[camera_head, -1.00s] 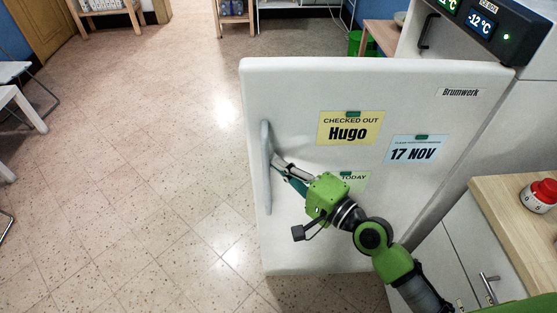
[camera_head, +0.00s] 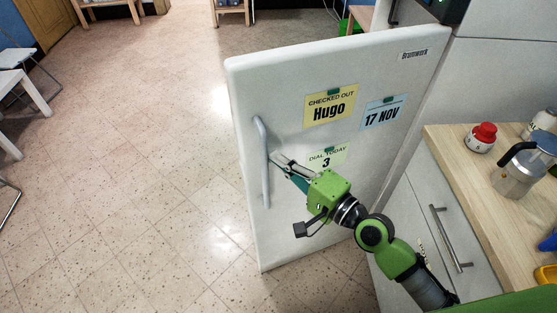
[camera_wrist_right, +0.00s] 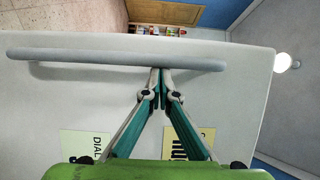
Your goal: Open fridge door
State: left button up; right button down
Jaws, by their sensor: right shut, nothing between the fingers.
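The white fridge door (camera_head: 400,150) stands swung out from the fridge, its outer face toward me and its hinge side at the right. Its pale grey bar handle (camera_head: 262,160) runs upright near the free left edge. It crosses the upper part of the right wrist view (camera_wrist_right: 90,56). My right gripper (camera_head: 276,160) is shut and empty, with its tips at the handle; in the wrist view its fingertips (camera_wrist_right: 161,72) meet right at the bar. I cannot tell whether the tips sit behind the bar or only touch it. The door's inside is hidden. My left gripper is not in view.
A wooden counter (camera_head: 450,165) at right holds a red-topped timer (camera_head: 482,137) and a moka pot (camera_head: 520,168). A drawer front with a metal handle (camera_head: 450,238) is below. Tiled floor (camera_head: 120,180) left of the door is open; a white table (camera_head: 28,100) stands far left.

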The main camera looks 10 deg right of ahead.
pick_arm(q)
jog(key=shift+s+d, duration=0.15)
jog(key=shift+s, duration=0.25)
pick_arm(e)
jog(key=shift+s+d, duration=0.2)
jog(key=shift+s, duration=0.2)
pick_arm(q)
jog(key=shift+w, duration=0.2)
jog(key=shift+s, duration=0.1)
pick_arm(e)
notch_tip(320, 180, up, 10)
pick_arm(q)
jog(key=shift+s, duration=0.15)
pick_arm(e)
jog(key=shift+f, duration=0.1)
